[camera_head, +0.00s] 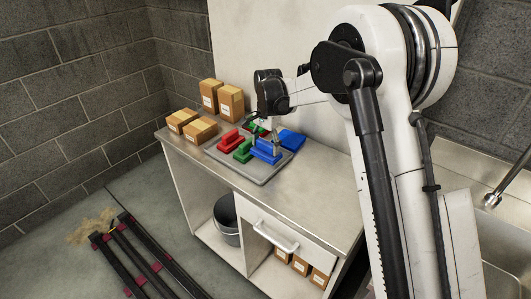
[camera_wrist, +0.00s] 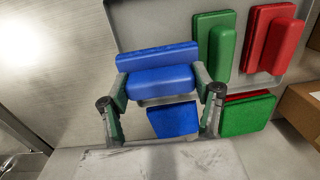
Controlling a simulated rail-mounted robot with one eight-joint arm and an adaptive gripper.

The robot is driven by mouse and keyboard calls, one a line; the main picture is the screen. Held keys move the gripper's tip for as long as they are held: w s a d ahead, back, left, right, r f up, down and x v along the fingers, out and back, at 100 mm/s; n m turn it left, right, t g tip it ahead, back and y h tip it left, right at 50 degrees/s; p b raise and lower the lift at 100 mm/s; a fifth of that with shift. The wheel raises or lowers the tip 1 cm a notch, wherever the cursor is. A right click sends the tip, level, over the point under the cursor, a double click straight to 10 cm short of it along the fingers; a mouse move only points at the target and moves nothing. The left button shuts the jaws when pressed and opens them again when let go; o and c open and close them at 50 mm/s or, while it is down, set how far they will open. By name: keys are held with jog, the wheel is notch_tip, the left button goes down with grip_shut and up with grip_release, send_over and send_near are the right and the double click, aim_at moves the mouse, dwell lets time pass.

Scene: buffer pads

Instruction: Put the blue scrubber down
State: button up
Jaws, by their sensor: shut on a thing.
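The blue scrubber (camera_wrist: 157,60) is a blue block with a thick handle, held between the two fingers of my gripper (camera_wrist: 160,82) in the wrist view. In the head view the blue scrubber (camera_head: 267,153) is at the front right of the grey tray (camera_head: 262,179), right of the green scrubber (camera_head: 243,153). It looks level and very low over the tray; I cannot tell whether it touches. My gripper (camera_head: 263,143) reaches down onto it from above, its fingers partly hidden. The blue pad (camera_head: 291,138) lies behind it, and shows between the fingers in the wrist view (camera_wrist: 173,122).
A red scrubber (camera_head: 229,139) stands left of the green one. Green (camera_wrist: 247,115) and red pads lie beside the blue pad. Several cardboard boxes (camera_head: 200,129) stand at the table's left. The table top (camera_head: 325,190) is clear at the right.

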aim_at(265, 151)
jog(key=shift+f, duration=1.85)
jog(key=shift+f, duration=0.1)
jog(key=shift+f, duration=0.1)
jog(key=o, duration=1.3)
